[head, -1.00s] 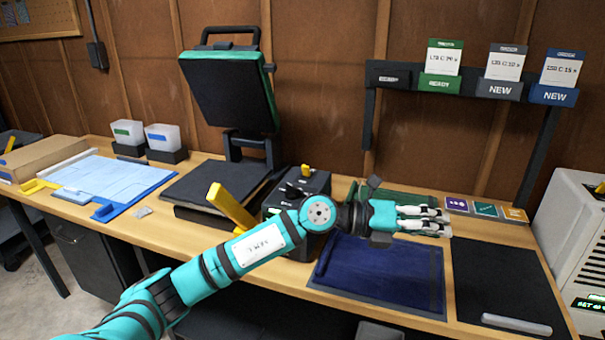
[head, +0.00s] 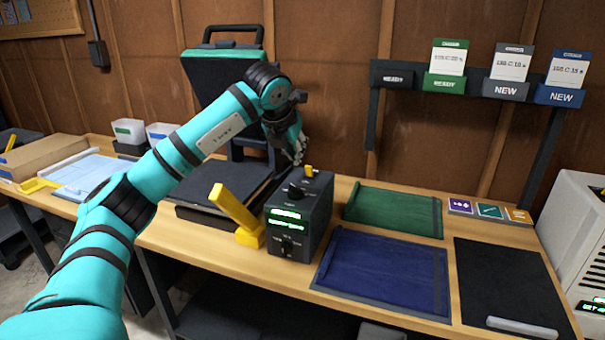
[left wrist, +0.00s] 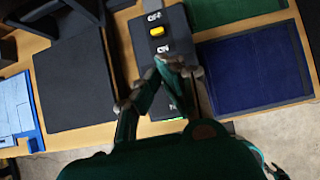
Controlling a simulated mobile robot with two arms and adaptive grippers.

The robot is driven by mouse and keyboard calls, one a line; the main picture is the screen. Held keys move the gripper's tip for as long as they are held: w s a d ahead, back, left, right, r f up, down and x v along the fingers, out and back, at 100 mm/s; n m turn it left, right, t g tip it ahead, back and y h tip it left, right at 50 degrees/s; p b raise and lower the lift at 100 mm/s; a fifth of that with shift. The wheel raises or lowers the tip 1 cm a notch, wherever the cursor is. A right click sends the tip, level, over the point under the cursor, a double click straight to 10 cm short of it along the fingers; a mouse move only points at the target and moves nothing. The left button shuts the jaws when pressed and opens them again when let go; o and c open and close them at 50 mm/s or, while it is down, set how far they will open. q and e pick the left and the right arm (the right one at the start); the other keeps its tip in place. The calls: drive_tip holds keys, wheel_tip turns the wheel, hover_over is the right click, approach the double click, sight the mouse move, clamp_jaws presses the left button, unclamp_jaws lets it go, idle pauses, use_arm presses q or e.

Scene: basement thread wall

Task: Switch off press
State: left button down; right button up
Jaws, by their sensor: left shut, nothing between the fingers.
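The press has a raised teal-and-black upper plate (head: 215,75), partly hidden behind my left arm, over a black lower plate (head: 200,185). Its dark control box (head: 300,220) stands to its right, with a lit green display and dark knobs. A yellow switch (head: 309,170) sits on top of the box; in the left wrist view the switch (left wrist: 157,31) lies between OFF and ON labels. My left gripper (head: 298,158) is shut and empty, pointing down just above the box top beside the switch. In the left wrist view its fingertips (left wrist: 166,62) are near the ON label. Contact cannot be told.
A yellow handle (head: 232,210) sticks up left of the box. Green (head: 393,210) and blue (head: 385,272) mats lie to the right, with a black mat (head: 505,280) beyond. A card rack (head: 450,85) hangs on the wall. A white machine (head: 575,225) stands far right.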

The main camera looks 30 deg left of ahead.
sight(309, 171)
use_arm(q)
drive_tip(key=p+x, duration=0.1)
drive_tip(key=x, duration=0.9)
